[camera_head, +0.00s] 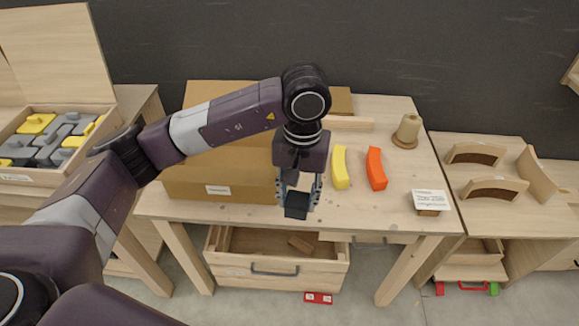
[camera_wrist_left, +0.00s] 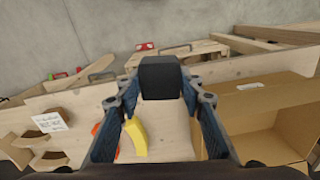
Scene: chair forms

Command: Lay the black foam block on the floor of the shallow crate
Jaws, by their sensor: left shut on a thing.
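My left gripper (camera_head: 297,192) is shut on the black foam block (camera_head: 296,206), which hangs between its fingertips above the front part of the wooden table. In the left wrist view the block (camera_wrist_left: 162,76) sits between both fingers (camera_wrist_left: 162,100). A low, open wooden crate or drawer (camera_head: 270,281) with a dark handle is below the table's front edge, with a small wooden piece (camera_head: 301,244) inside. I cannot tell for sure whether it is the shallow crate. The block is above and apart from it. My right gripper is out of view.
A large cardboard box (camera_head: 215,190) stands on the table (camera_head: 405,180), left of the gripper. A yellow curved piece (camera_head: 340,167) and an orange one (camera_head: 376,168) lie to the right. A wooden box (camera_head: 35,178) of grey and yellow pieces stands far left.

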